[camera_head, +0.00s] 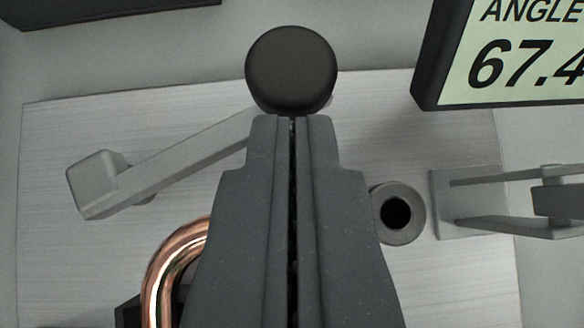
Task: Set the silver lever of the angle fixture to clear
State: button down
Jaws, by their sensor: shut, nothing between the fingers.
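The silver lever (175,165) runs from a blocky grey end at the left up to the right, toward a round black knob (291,70). My gripper (293,120) is shut and empty, its two fingers pressed together. The fingertips overlap the lower edge of the knob in the picture; I cannot tell whether they touch it. The fingers hide the part of the lever nearest the knob. The brushed metal plate (60,250) of the angle fixture lies behind the lever.
A bent copper tube (165,265) is at the lower left, partly behind my gripper. A grey hollow cylinder (400,212) and a grey bracket (470,205) are at the right. A display (520,60) at the upper right reads "ANGLE 67.4", cut off by the edge. A dark object (90,10) is at the upper left.

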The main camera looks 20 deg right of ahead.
aim_at(264, 61)
jog(key=shift+d, duration=0.25)
jog(key=shift+w+a+f+b, duration=0.1)
jog(key=shift+w+a+b, duration=0.05)
jog(key=shift+a+b, duration=0.15)
jog(key=shift+w+d+f+b, duration=0.15)
jog(key=shift+w+d+b, duration=0.1)
jog(key=shift+b, duration=0.65)
jog(key=b, duration=0.1)
jog(key=w+b, duration=0.1)
jog(key=shift+w+d+b, duration=0.2)
jog(key=shift+w+b, duration=0.1)
jog(key=shift+b, duration=0.1)
jog(key=w+b, duration=0.1)
jog(key=b, duration=0.1)
jog(key=shift+w+d+b, duration=0.1)
jog(key=shift+w+b, duration=0.2)
jog(key=shift+w, duration=0.1)
jog(key=shift+w+r, duration=0.1)
jog(key=shift+r, duration=0.3)
